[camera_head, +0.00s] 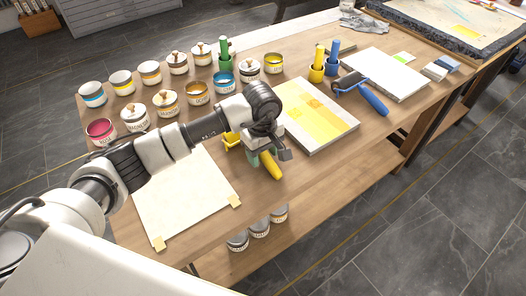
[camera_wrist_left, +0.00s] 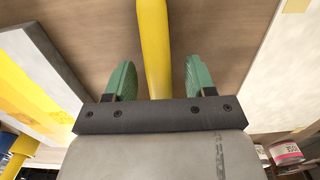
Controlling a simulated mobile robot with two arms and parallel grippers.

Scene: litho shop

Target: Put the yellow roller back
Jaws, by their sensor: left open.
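The yellow roller lies on the wooden table, its yellow handle (camera_head: 271,165) pointing toward the front edge. Its yellow frame (camera_head: 231,140) shows left of my gripper; the middle is hidden behind the gripper. My left gripper (camera_head: 262,155) is over the handle. In the left wrist view the open green fingers (camera_wrist_left: 156,82) stand on either side of the yellow handle (camera_wrist_left: 154,45), with gaps on both sides. A yellow cup-shaped holder (camera_head: 316,75) with an upright yellow piece stands farther back, right of centre. My right gripper is not in view.
A slab with yellow print (camera_head: 318,115) lies right of the gripper. Several ink cans (camera_head: 197,92) fill the back left. A taped paper sheet (camera_head: 185,200) lies left.

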